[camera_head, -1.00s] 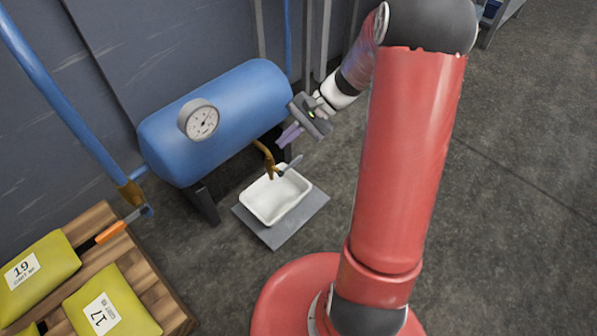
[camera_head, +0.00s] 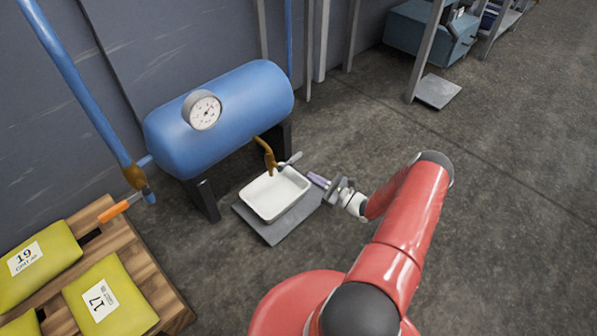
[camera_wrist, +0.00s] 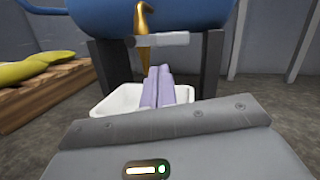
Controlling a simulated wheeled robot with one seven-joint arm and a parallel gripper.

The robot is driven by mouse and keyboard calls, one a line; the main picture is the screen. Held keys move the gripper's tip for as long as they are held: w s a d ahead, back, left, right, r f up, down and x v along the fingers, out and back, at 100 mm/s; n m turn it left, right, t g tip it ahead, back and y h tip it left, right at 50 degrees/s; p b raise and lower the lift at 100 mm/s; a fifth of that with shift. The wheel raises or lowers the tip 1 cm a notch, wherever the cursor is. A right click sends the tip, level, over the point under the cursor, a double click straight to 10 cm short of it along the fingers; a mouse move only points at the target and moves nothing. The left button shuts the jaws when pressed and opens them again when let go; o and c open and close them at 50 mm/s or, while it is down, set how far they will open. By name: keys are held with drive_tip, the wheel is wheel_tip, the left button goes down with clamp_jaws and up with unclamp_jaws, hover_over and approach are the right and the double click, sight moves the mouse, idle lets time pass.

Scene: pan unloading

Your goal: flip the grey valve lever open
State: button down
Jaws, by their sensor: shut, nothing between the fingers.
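The grey valve lever (camera_head: 291,159) sticks out to the right from the brass valve (camera_head: 269,155) under the blue tank. In the wrist view the lever (camera_wrist: 168,39) runs sideways to the right from the brass valve (camera_wrist: 142,22). My gripper (camera_head: 312,178) is shut and empty, with its lilac fingers pointing toward the valve. It is right of the tray's rim, apart from the lever. In the wrist view my gripper's fingertips (camera_wrist: 160,70) appear just below the lever. The white tray (camera_head: 252,212) sits below the valve.
The blue tank (camera_head: 225,115) with a gauge (camera_head: 202,110) rests on dark legs. A grey mat (camera_head: 272,234) lies under the tray. The floor at right is open.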

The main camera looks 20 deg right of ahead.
sight(290, 162)
wheel_tip(290, 162, down, 6)
drive_tip(key=s+d+m+t+h, duration=0.1)
drive_tip(key=s+m+t+h, duration=0.1)
drive_tip(key=m+h, duration=0.1)
drive_tip(key=shift+s+d+m+t+h, duration=0.2)
drive_tip(key=shift+d+m+t+h, duration=0.15)
drive_tip(key=shift+m, duration=0.45)
drive_tip(key=shift+w+a+r, duration=0.1)
drive_tip(key=w+a+r, duration=0.3)
drive_tip(key=w+r, duration=0.3)
drive_tip(key=w, duration=0.3)
drive_tip(key=shift+a+r+p, duration=0.15)
drive_tip(key=shift+r+p, duration=0.05)
drive_tip(key=shift+p, duration=0.1)
drive_tip(key=shift+r+n, duration=0.25)
drive_tip(key=shift+n, duration=0.25)
